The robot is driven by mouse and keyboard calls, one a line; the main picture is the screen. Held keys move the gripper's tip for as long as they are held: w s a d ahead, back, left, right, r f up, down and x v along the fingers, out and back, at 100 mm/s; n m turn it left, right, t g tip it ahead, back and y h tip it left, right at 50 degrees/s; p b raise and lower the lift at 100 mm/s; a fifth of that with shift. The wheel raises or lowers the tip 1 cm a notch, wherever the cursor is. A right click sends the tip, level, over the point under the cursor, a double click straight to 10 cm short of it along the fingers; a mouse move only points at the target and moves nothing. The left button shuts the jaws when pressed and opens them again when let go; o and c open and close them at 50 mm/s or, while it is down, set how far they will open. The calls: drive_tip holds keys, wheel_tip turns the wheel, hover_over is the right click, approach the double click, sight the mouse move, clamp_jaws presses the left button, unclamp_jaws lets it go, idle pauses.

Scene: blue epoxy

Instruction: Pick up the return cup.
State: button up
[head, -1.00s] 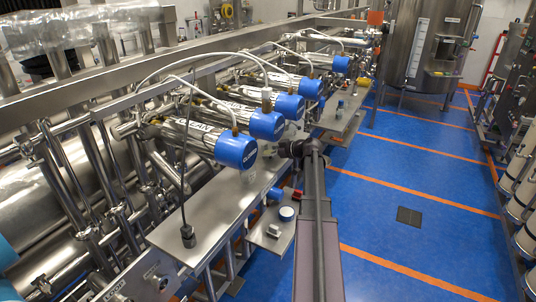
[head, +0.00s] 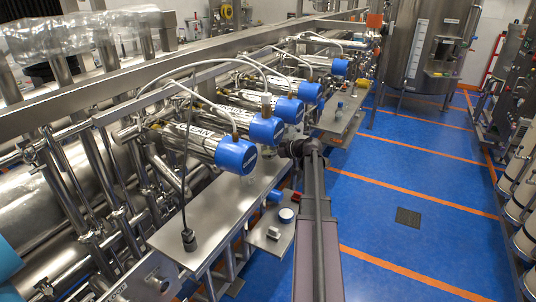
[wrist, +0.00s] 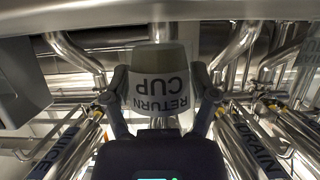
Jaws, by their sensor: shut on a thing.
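The return cup (wrist: 160,92) is in the middle of the wrist view. It is a pale cup with a white band that reads RETURN CUP, upside down in the picture. My gripper (wrist: 162,78) is shut on it, with one dark finger against each side. In the head view my gripper (head: 288,149) is at the end of my arm, beside the blue-capped valves. The cup cannot be made out clearly there.
Steel cylinders with blue caps (head: 236,155) stand close left of my gripper, above a steel shelf (head: 215,215). A small lower shelf (head: 272,238) holds a few small items. Pipes marked JUICE (wrist: 62,150) and DRAIN (wrist: 255,145) flank the cup. Blue floor (head: 400,180) is clear at right.

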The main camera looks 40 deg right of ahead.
drive_tip(key=shift+r+p, duration=0.65)
drive_tip(key=shift+r, duration=0.3)
drive_tip(key=shift+s+d+r, duration=0.15)
drive_tip(key=shift+s, duration=0.2)
drive_tip(key=s+d, duration=0.3)
drive_tip(key=s, duration=0.4)
drive_tip(key=s+d+r+p, duration=0.1)
drive_tip(key=s+d, duration=0.2)
drive_tip(key=s, duration=0.4)
